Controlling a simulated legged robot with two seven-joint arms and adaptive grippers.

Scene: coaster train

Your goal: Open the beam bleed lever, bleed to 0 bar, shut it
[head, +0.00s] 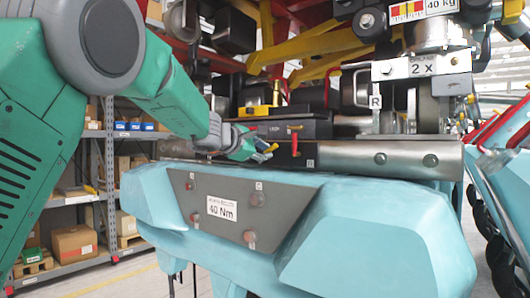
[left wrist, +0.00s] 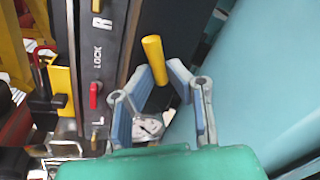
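My left gripper (head: 266,150) is at the steel beam tube (head: 375,158), above the light blue body. In the left wrist view, its two blue-padded fingers (left wrist: 161,78) are apart. A yellow cylindrical handle (left wrist: 152,52) stands between and just beyond the fingertips; I cannot tell whether they touch it. I cannot tell for certain that this is the beam bleed lever. A red lever (head: 295,140) sits right of the gripper on the dark box; a red lever by a LOCK label shows in the left wrist view (left wrist: 93,95). No pressure reading is legible. My right gripper is not in view.
The light blue body (head: 375,225) with a 40 Nm plate (head: 222,208) lies below the tube. Yellow struts (head: 310,45) and dark units crowd the space above. Shelving with boxes (head: 74,242) stands at the left. Another blue body (head: 500,175) is at the right.

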